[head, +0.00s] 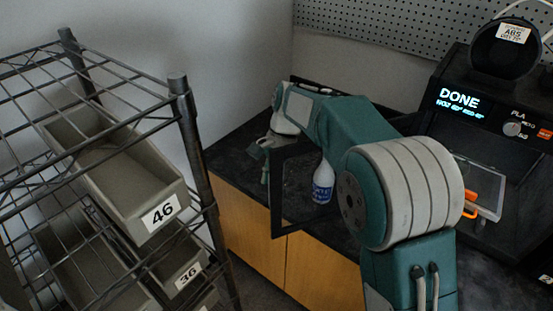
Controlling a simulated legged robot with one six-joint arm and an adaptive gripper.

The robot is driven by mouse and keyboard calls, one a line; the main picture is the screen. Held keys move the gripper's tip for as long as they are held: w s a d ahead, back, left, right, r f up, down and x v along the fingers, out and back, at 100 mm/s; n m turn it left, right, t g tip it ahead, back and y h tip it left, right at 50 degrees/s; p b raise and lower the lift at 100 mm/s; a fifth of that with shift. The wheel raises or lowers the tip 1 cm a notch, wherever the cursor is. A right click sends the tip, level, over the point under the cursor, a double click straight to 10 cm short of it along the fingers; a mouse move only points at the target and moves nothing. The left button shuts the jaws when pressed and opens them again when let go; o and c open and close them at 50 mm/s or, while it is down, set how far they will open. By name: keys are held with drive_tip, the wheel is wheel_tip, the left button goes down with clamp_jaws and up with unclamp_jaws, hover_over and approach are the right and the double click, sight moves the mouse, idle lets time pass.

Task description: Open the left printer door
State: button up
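The printer (436,126) is a black machine at the right with a lit screen reading "DONE". A dark-framed, see-through door panel (277,195) stands out over the counter to its left, swung away from the printer front. My arm hides the hinge side of the panel. My gripper (264,152) is at the panel's upper left corner, at its free edge. It is small and dim here, so I cannot tell whether its fingers touch the frame or are open or shut.
A white-and-blue bottle (323,182) stands on the dark counter (232,153) near the panel. An orange-handled object (485,190) shows at the printer's front. A wire rack (190,130) with grey bins (130,180) numbered 46 and 36 fills the left. A spool (505,48) sits atop the printer.

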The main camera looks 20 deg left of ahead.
drive_tip(key=v, duration=1)
drive_tip(key=shift+r, duration=0.25)
drive_tip(key=shift+w+d, duration=0.1)
